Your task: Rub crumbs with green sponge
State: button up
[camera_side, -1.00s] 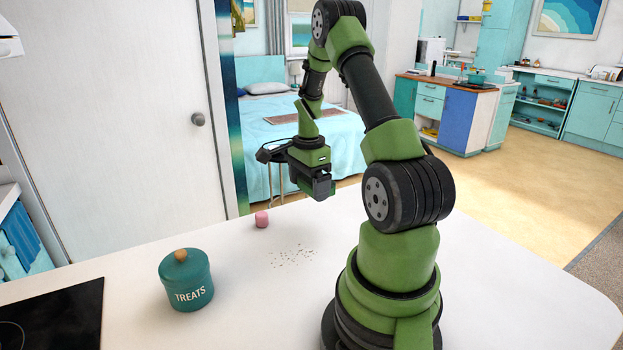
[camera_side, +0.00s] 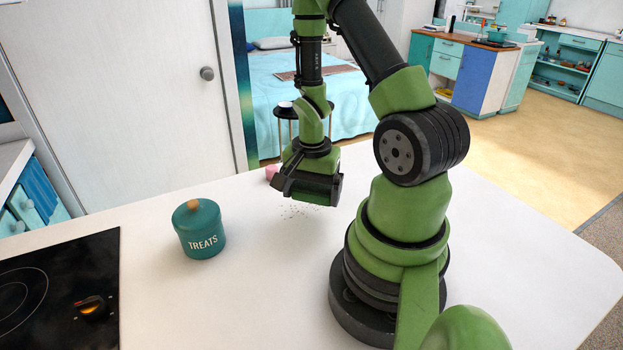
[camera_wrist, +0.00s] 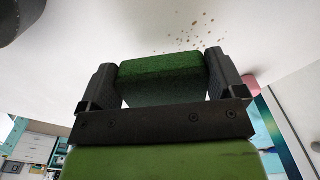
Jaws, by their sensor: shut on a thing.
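My gripper (camera_wrist: 163,82) is shut on the green sponge (camera_wrist: 160,68), which sits between the two dark fingers in the wrist view. The crumbs (camera_side: 297,211) lie scattered on the counter below and just to the left of my gripper. They also show in the wrist view (camera_wrist: 192,38), just beyond the sponge. Whether the sponge touches the counter cannot be told.
A pink cylinder (camera_side: 271,172) stands behind my gripper, partly hidden by it. A teal treats jar (camera_side: 200,232) stands to the left on the white counter (camera_side: 250,300). A black cooktop (camera_side: 60,290) is at the lower left. The counter between jar and my base is clear.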

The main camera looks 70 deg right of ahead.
aim_at(280, 204)
jog(key=shift+f, duration=1.95)
jog(key=shift+w+d+f, duration=0.45)
jog(key=shift+f, duration=0.2)
jog(key=shift+c, duration=0.7)
jog(key=shift+w+d, duration=2.15)
jog(key=shift+w+r, duration=0.2)
jog(key=shift+w, duration=0.05)
jog(key=shift+w+a, duration=0.55)
jog(key=shift+a, duration=0.05)
jog(key=shift+s+a+f, duration=0.25)
jog(key=shift+s+a, duration=0.55)
jog(key=shift+s+a+r, duration=0.15)
jog(key=shift+s+a, duration=1.15)
jog(key=shift+a, duration=0.05)
jog(key=shift+s+a, duration=0.55)
jog(key=shift+w+a, duration=0.75)
jog(key=shift+w+d+r, duration=0.1)
jog(key=shift+w+d, duration=2.3)
jog(key=shift+d, duration=0.15)
jog(key=shift+w+d+f, duration=0.2)
jog(key=shift+w, duration=0.05)
notch_tip(280, 204, up, 8)
jog(key=shift+r, duration=0.15)
